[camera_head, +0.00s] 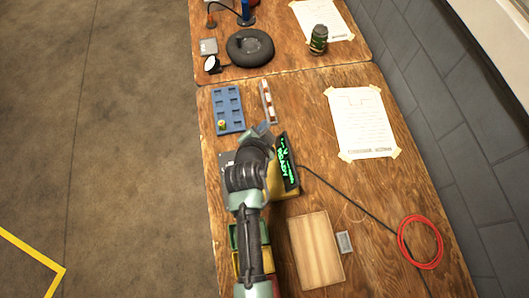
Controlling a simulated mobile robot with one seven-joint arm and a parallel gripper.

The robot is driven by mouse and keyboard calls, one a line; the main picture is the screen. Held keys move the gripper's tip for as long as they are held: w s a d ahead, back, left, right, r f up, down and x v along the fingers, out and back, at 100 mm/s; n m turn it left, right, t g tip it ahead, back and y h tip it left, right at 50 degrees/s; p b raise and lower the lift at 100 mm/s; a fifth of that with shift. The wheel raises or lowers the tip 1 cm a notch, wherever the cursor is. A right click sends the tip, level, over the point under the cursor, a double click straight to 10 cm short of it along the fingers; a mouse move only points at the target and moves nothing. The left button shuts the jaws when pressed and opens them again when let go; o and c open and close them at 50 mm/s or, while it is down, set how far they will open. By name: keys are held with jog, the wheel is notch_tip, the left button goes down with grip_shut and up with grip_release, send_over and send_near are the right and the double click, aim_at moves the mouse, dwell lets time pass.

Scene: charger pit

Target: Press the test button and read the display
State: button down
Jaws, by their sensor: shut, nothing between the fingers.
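The tester is a yellow box (285,190) on the wooden bench, partly hidden behind my arm. Its dark display (287,162) faces up and shows green lettering; the large word looks like "READY", and the smaller line beside it is too small to read surely. My gripper (263,130) is shut and empty, just beyond the upper left corner of the display. I cannot tell whether it touches anything. The test button is not visible; my wrist and forearm cover part of the tester.
A blue tray (229,110) with a small item and a light rack (268,101) lie beyond my gripper. A taped paper (362,123), a wooden board (316,250), a small grey block (344,242) and a red cable coil (420,242) lie rightward. Coloured bins (238,236) sit beside my arm.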

jog(key=s+f+g, duration=0.1)
jog(key=s+f, duration=0.3)
jog(key=f, duration=0.1)
jog(key=shift+a+m+p, duration=0.2)
jog(key=shift+m+p, duration=0.1)
jog(key=shift+m, duration=0.1)
notch_tip(320, 180, down, 9)
jog(key=b, duration=0.7)
jog(key=shift+r+b, duration=0.15)
jog(key=shift+b, duration=0.25)
dwell(1.2)
jog(key=shift+f+b, duration=0.45)
jog(key=shift+b, duration=0.05)
jog(key=shift+f+b, duration=0.4)
jog(key=shift+b, duration=0.05)
dwell(0.4)
jog(key=shift+r, duration=0.15)
dwell(0.3)
jog(key=shift+r+p, duration=0.65)
jog(key=shift+r, duration=0.05)
